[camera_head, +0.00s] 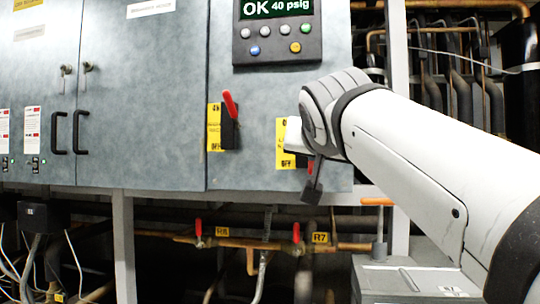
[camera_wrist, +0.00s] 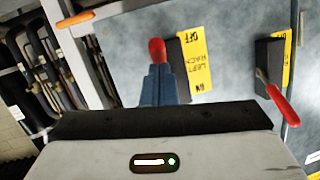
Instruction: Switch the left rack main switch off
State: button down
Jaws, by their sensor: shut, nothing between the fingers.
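The left rack main switch is a black box (camera_wrist: 181,70) with a red-tipped handle (camera_wrist: 157,51) beside a yellow label reading LEFT RACK, seen upside down in the wrist view. The red tip lies toward the OFF end of the label. In the head view its yellow label (camera_head: 284,150) is partly hidden by my arm, and a bit of red handle (camera_head: 311,167) shows near the OFF level. My gripper (camera_wrist: 158,70) is shut and empty, with its fingertips right at the red tip on its ON side. I cannot tell whether they touch.
A second switch (camera_head: 230,132) to the left has its red handle up toward ON; it also shows in the wrist view (camera_wrist: 281,104). A display panel (camera_head: 277,30) reads OK 40 psig. Pipes with red-handled valves (camera_head: 296,234) run below the cabinet.

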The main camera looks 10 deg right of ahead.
jog(key=shift+w+f, duration=0.1)
jog(key=shift+f, duration=0.2)
notch_tip(320, 180, up, 11)
jog(key=p, duration=0.4)
jog(key=shift+f+p, duration=0.2)
jog(key=shift+p, duration=0.15)
